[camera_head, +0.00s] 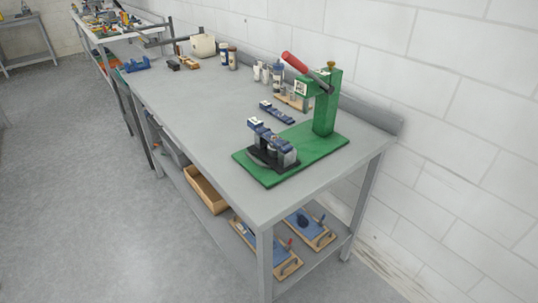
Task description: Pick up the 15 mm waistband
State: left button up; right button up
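I cannot tell which thing is the 15 mm waistband; no readable mark names it. A dark blue piece with pale ends (277,113) lies on the table behind a green press. A similar dark blue piece (268,133) sits on top of a black and grey fixture (273,154) on the press's green base. The green press (325,108) has a red-gripped lever (295,63) pointing up and left. Neither of my grippers shows in the head view.
The grey table (205,125) has a bare front left part. Bottles (232,59) and small containers stand along the back. A blue vise (137,64) sits at the far end. A wooden box (206,190) and trays with blue pads (312,229) are on the lower shelf.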

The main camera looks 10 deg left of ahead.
aim_at(257, 124)
jog(key=j+z, duration=0.15)
jog(key=z, duration=0.35)
jog(key=i+j+z, duration=0.15)
jog(key=j+z, duration=0.2)
jog(key=j, duration=0.5)
jog(key=j+z, duration=0.35)
jog(key=j, duration=0.5)
jog(key=i, duration=0.05)
